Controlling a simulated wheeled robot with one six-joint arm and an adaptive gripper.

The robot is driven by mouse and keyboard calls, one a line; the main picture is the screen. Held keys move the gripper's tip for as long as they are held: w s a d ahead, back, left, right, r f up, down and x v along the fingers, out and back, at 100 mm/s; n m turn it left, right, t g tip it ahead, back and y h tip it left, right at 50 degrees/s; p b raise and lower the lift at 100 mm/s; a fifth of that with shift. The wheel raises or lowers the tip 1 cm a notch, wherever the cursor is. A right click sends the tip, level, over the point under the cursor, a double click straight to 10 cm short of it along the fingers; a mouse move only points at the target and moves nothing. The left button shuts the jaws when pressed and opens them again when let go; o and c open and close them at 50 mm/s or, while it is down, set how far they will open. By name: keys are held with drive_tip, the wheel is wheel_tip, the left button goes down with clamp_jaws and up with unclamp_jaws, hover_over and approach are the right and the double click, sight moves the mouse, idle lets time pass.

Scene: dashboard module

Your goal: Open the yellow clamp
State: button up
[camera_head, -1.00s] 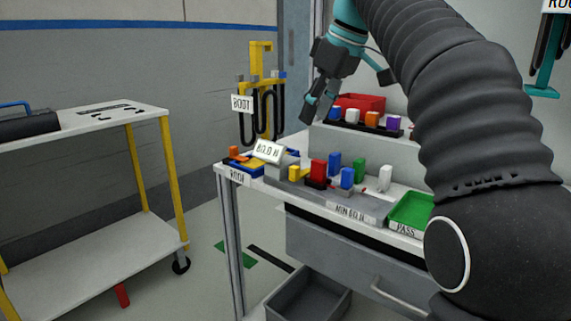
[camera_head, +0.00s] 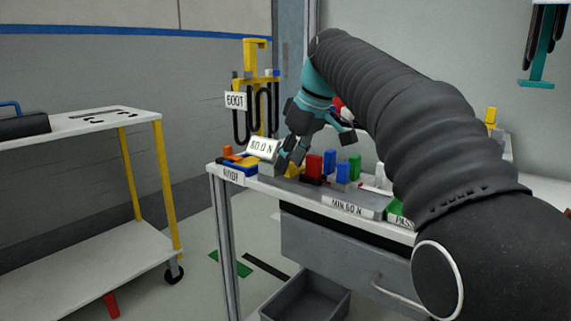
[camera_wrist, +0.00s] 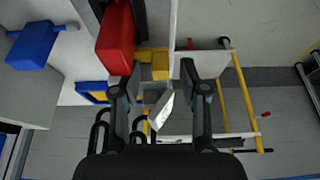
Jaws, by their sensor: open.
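The yellow clamp (camera_head: 293,171) sits on the workbench top, left of a red block (camera_head: 314,166). My gripper partly hides it in the head view. In the wrist view the yellow clamp (camera_wrist: 160,66) shows between and beyond my two fingertips, beside the red block (camera_wrist: 115,40). My gripper (camera_head: 290,160) points down at the clamp from above. Its fingers also show in the wrist view (camera_wrist: 156,78), spread apart with nothing held. I cannot tell in the head view whether a fingertip touches the clamp.
A white force display (camera_head: 262,148) stands just left of my gripper. Blue and green blocks (camera_head: 355,167) stand to the right on the bench. A yellow stand with black hoses (camera_head: 258,95) is behind. A cart (camera_head: 75,130) stands at the left, with open floor between.

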drive_tip(key=shift+f, duration=0.15)
drive_tip(key=shift+c, duration=0.3)
clamp_jaws()
